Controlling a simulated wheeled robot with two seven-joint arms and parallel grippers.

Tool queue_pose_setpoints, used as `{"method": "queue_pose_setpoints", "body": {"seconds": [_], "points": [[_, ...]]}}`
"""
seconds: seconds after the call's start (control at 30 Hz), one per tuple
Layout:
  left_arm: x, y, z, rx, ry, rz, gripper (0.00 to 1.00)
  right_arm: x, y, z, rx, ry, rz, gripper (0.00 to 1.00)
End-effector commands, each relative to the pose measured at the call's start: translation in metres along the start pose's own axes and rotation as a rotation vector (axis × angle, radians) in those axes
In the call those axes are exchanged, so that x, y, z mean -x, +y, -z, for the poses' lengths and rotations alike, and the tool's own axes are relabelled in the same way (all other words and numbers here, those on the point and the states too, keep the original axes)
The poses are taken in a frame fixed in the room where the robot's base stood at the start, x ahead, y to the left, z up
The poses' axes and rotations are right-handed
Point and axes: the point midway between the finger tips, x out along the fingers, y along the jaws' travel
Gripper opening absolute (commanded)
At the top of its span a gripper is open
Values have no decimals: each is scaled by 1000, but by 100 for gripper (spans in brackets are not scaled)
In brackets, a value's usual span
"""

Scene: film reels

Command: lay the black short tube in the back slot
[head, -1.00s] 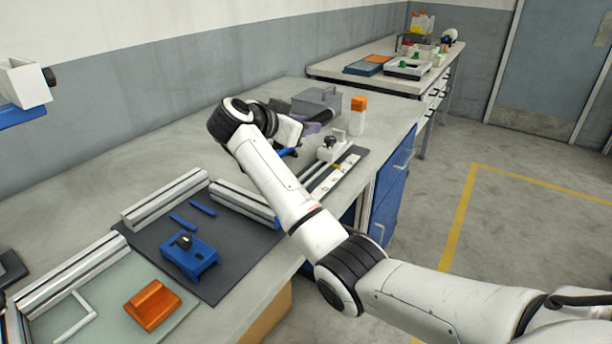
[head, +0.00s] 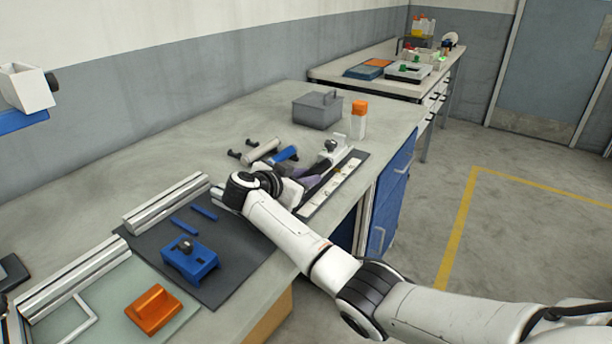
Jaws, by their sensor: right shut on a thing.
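I cannot clearly make out the back slot; the gripper covers part of that area. My left gripper is not in view.
Behind the gripper lie a cream tube (head: 262,151), a blue piece (head: 286,154) and small black pieces (head: 235,154). A grey box (head: 317,109) and an orange-capped bottle (head: 358,120) stand farther back.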

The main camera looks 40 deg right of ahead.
Motion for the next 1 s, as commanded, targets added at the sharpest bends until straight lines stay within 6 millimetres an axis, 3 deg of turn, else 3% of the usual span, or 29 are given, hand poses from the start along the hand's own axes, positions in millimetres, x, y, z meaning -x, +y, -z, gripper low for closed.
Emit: {"method": "queue_pose_setpoints", "body": {"seconds": [0.23, 0.27, 0.37, 0.67, 0.83, 1.0], "points": [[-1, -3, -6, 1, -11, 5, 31, -1, 0, -3, 0, 1, 0, 0], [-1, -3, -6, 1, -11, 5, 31, -1, 0, -3, 0, 0, -1, 28], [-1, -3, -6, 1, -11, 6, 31, -1, 0, -3, 0, 0, -1, 41], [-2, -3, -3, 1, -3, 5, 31, -2, 1, -3, 0, 1, 0, 41], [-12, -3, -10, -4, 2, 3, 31, -4, 1, -7, -2, 3, 0, 41], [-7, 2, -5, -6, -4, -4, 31, 35, -3, -8, -3, -7, 3, 41]]}}
